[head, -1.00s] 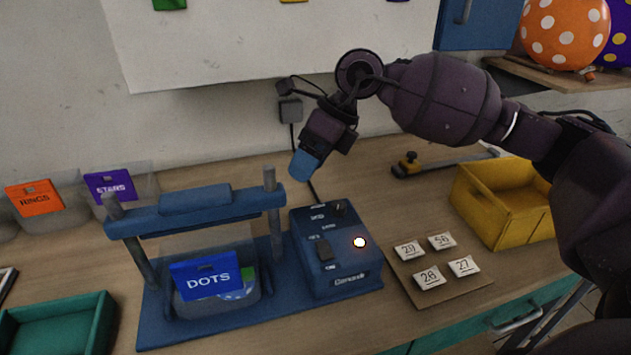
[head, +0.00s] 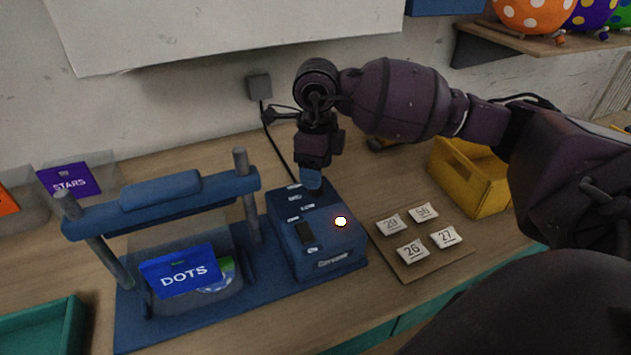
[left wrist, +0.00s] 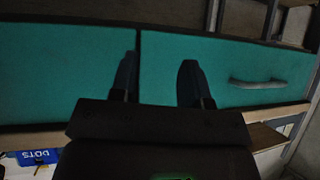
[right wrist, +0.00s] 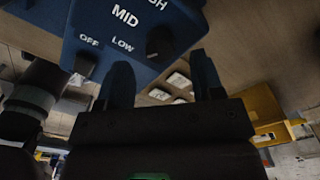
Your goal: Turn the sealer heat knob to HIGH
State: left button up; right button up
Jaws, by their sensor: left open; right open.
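The blue sealer (head: 190,290) stands on the table, with its control box (head: 330,245) at its right end. My right gripper (head: 311,180) points down at the back of that box and hides the knob in the head view. In the right wrist view, the dark heat knob (right wrist: 160,42) shows beside the LOW and MID labels, with a cut-off label ending in H above; its pointer direction is unclear. My right gripper (right wrist: 163,75) is open, and the knob appears beyond and between its fingertips. My left gripper (left wrist: 158,75) is open and empty, in front of teal drawers (left wrist: 70,65).
A lit lamp (head: 341,221) and a dark rocker switch (head: 305,233) are on the box. A blue DOTS packet (head: 180,272) sits under the sealer bar. Number cards on a board (head: 408,275) and a yellow bin (head: 455,180) lie to the right.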

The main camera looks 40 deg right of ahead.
notch_tip(320, 180, down, 2)
jog(key=shift+f, duration=0.25)
pick_arm(q)
jog(key=shift+w+d+r, duration=0.1)
jog(key=shift+w+r, duration=0.1)
jog(key=shift+w, duration=0.25)
pick_arm(e)
jog(key=shift+f, duration=0.6)
pick_arm(q)
jog(key=shift+s, duration=0.1)
pick_arm(e)
jog(key=c, duration=0.9)
pick_arm(q)
jog(key=shift+s+f, duration=0.35)
jog(key=shift+s, duration=0.1)
